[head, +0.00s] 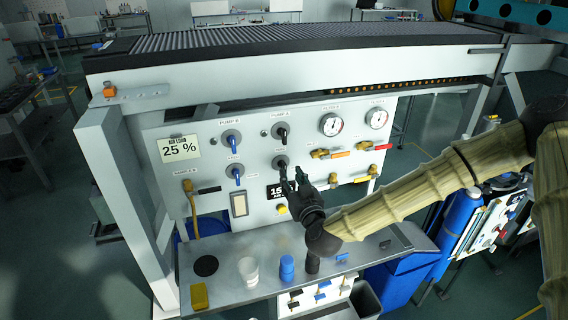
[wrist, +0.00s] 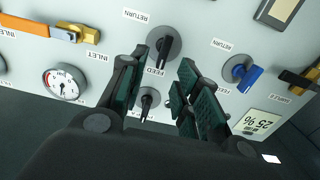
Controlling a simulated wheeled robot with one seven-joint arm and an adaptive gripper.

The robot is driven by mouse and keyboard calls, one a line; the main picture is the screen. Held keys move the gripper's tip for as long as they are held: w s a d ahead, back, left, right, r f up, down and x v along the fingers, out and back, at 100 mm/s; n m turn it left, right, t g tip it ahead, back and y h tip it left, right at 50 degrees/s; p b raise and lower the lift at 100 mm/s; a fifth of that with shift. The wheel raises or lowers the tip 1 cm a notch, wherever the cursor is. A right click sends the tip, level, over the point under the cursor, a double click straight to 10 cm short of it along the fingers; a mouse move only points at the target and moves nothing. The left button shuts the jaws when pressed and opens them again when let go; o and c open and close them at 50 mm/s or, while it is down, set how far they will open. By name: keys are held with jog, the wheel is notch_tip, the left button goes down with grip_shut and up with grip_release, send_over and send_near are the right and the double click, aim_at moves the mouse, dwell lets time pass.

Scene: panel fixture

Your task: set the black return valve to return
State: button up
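The black return valve (wrist: 163,44) is a black knob on a round dark base, between a RETURN label and a FEED label in the wrist view. Its handle appears to point to the FEED side. In the head view the valve (head: 281,162) is partly covered by my gripper (head: 296,178). In the wrist view my gripper (wrist: 165,72) is open, its two fingers apart, with the valve showing between and just beyond the tips. I cannot tell whether a finger touches it.
Another black knob (head: 281,133) sits above the valve, and blue knobs (head: 231,139) (head: 236,173) are to its left. Gauges (head: 331,124) and coloured-handle valves (head: 328,154) are to the right. A shelf (head: 222,288) with cups juts out below.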

aim_at(285, 168)
jog(key=p+x, duration=0.2)
jog(key=x, duration=0.4)
jog(key=shift+w+a, duration=0.15)
jog(key=shift+w, duration=0.2)
grip_shut()
